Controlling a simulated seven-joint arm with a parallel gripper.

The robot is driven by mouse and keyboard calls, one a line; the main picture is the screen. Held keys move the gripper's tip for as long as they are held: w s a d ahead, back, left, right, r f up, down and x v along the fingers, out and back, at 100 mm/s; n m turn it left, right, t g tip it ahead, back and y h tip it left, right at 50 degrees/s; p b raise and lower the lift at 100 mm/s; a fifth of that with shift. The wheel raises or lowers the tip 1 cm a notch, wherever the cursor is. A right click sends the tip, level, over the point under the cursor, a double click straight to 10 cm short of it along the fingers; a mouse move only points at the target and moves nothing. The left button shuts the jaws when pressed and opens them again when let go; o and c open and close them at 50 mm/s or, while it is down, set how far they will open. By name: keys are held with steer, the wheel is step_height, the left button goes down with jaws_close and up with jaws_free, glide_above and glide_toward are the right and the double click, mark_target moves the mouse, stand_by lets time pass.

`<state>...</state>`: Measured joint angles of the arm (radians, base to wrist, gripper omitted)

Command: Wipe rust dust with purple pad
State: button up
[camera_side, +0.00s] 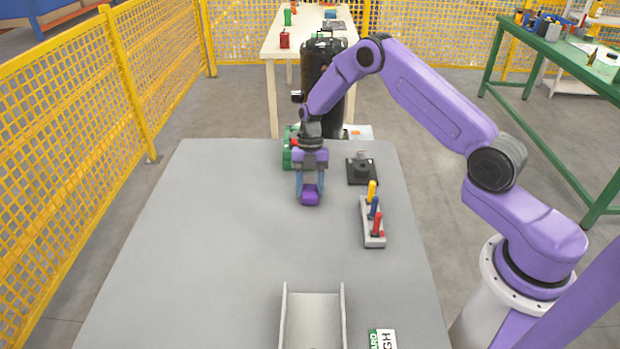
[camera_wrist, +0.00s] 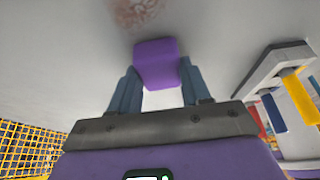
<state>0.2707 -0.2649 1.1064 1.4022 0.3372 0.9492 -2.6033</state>
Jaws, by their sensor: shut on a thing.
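The purple pad (camera_side: 310,194) is held between the fingers of my gripper (camera_side: 310,182), over the far part of the grey table in the side view. In the wrist view my gripper (camera_wrist: 158,88) is shut on the purple pad (camera_wrist: 157,62), with a finger on each side of it. A reddish-brown patch of rust dust (camera_wrist: 136,12) lies on the grey surface just beyond the pad at the top of the wrist view. The patch does not show clearly in the side view. I cannot tell whether the pad touches the table.
A rack (camera_side: 373,225) with yellow, blue and red handled tools stands right of my gripper. A black device (camera_side: 362,170) sits behind it. Green parts (camera_side: 287,150) are behind my gripper. A grey channel (camera_side: 312,325) and a card (camera_side: 382,339) lie at the front. The left-middle table is clear.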

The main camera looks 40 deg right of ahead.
steer(key=shift+w+d+f, duration=0.15)
steer(key=shift+w+d, duration=2.8)
steer(key=shift+s+a, duration=2.9)
steer(key=shift+a, duration=0.1)
steer(key=shift+s+r, duration=0.1)
steer(key=shift+r, duration=3.95)
